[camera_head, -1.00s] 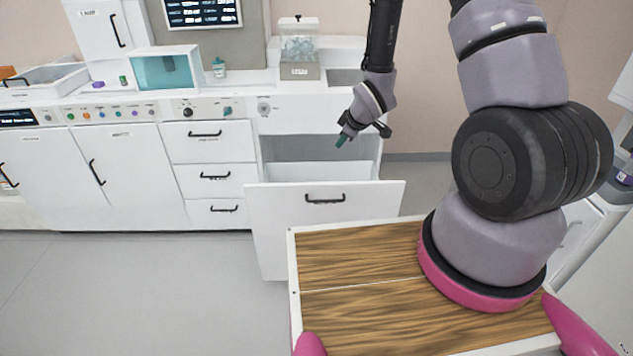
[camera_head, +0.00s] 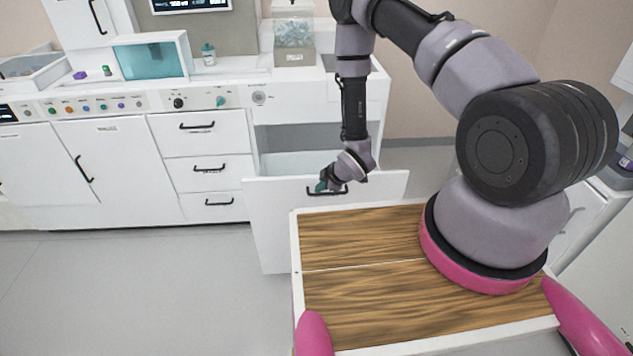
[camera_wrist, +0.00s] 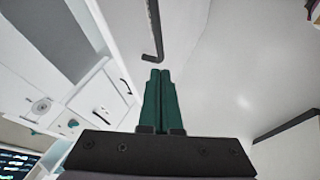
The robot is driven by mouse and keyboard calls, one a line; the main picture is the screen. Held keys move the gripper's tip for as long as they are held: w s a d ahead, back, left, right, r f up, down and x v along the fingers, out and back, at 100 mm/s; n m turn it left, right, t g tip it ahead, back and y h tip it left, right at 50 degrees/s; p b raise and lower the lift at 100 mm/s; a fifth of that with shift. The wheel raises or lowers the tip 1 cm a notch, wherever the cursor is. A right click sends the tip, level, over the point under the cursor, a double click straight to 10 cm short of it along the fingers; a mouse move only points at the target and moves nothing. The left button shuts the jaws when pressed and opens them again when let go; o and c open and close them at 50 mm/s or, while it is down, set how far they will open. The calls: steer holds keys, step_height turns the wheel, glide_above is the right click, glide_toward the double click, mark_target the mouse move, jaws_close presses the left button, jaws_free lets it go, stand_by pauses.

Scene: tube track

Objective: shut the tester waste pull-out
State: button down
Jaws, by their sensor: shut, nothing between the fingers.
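The waste pull-out (camera_head: 275,225) is a white drawer front standing out from the cabinet, with its open top and inner space (camera_head: 300,162) showing behind it. A black bar handle (camera_head: 314,191) runs across the upper part of the front. My gripper (camera_head: 322,187) is shut and empty, at the handle's left part in the head view. In the wrist view its green fingers (camera_wrist: 158,85) lie together, with the end of the black handle (camera_wrist: 153,45) just beyond the tips. I cannot tell whether the fingers touch the front or handle.
To the left stand three shut drawers (camera_head: 206,168) and cabinet doors (camera_head: 122,165). A counter above holds a teal-windowed box (camera_head: 152,62) and a clear container (camera_head: 294,40). My wood-topped base is close to the pull-out. Open floor (camera_head: 150,290) lies at the left.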

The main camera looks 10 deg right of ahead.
mark_target(311, 185)
steer(key=w, duration=0.1)
steer(key=w+f, duration=0.1)
steer(key=w, duration=0.1)
steer(key=shift+w+a+f, duration=0.3)
steer(key=shift+f, duration=0.1)
steer(key=shift+w, duration=0.75)
steer(key=shift+w, duration=0.15)
